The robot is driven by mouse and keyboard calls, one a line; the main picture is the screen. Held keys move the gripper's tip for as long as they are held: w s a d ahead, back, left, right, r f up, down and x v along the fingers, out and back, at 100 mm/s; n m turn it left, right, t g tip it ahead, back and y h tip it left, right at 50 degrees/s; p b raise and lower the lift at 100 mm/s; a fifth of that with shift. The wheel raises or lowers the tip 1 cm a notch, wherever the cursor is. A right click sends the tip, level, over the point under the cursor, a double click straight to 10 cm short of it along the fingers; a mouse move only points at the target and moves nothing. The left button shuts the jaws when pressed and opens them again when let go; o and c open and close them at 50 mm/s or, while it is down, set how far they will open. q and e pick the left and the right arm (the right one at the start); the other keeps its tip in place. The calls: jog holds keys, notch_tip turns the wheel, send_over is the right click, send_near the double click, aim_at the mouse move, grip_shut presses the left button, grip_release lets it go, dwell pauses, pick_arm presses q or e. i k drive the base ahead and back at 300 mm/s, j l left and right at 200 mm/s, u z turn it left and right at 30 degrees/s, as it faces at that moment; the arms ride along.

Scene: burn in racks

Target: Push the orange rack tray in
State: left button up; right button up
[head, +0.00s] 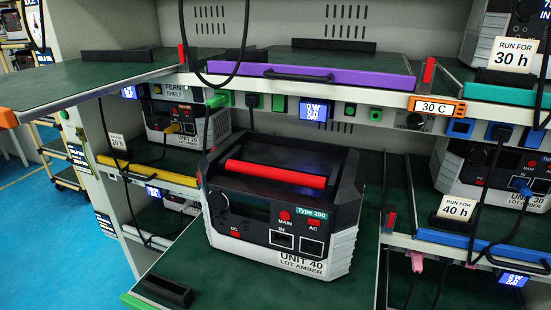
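The orange rack tray (85,82) is at the upper left, with a dark green top. It sticks out of the rack toward me and the left, past the neighbouring purple-edged tray. Its orange front edge (8,118) shows at the left edge of the picture, partly cut off. A black block stands at its back, and its top is otherwise bare. Neither of my grippers is in view.
A green-edged tray (362,262) below is also pulled out, bearing a power unit with a red handle (275,174). The purple-edged tray (297,77) and yellow-edged tray (147,171) sit farther back. Black cables hang in front. Blue floor shows left.

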aim_at(29, 95)
jog(key=k+j+u, duration=0.1)
jog(key=u, duration=0.35)
jog(key=k+j+u, duration=0.1)
jog(key=u, duration=0.35)
jog(key=k+j+u, duration=0.1)
jog(key=u, duration=0.4)
